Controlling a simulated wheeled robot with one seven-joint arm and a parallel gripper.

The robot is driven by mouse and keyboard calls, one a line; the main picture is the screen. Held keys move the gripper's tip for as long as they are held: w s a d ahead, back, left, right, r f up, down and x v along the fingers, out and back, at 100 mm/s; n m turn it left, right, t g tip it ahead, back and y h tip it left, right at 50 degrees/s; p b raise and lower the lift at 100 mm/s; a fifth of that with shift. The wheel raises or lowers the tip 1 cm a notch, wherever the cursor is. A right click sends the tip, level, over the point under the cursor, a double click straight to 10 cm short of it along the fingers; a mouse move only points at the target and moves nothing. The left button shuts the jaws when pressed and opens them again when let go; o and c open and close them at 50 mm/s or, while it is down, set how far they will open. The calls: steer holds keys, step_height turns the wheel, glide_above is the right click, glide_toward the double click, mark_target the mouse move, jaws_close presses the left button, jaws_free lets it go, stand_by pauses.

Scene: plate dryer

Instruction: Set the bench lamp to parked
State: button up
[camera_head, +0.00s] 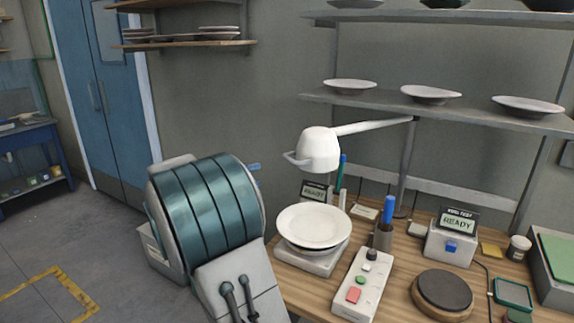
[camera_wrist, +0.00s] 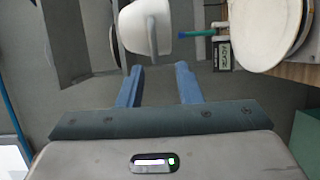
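The shade hangs above and behind the white dish, turned to the left. In the wrist view the shade (camera_wrist: 145,27) and its handle (camera_wrist: 115,43) lie ahead of my gripper (camera_wrist: 158,78). My two blue fingers are apart with nothing between them, and appear short of the shade. In the head view only a small blue tip (camera_head: 254,167) shows, left of the handle.
A white dish (camera_head: 313,224) sits on a scale under the shade. A button box (camera_head: 361,285), a pen cup (camera_head: 383,236), a READY display (camera_head: 455,222) and a round dark-topped disc (camera_head: 443,290) crowd the bench. A shelf (camera_head: 465,112) with plates runs behind the lamp.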

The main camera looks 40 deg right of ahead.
mark_target(288, 160)
steer(key=shift+h, duration=0.3)
steer(key=d+p, duration=0.1)
steer(key=d, duration=0.3)
steer(key=w+d+p, duration=0.1)
steer(key=d, duration=0.3)
steer(key=d+p, duration=0.2)
steer(key=d, duration=0.2)
steer(key=shift+w+d+r, duration=0.2)
steer(key=shift+d+r, duration=0.05)
steer(key=shift+r, duration=0.05)
steer(key=shift+d+f, duration=0.15)
steer(key=shift+d, duration=0.5)
jaws_close()
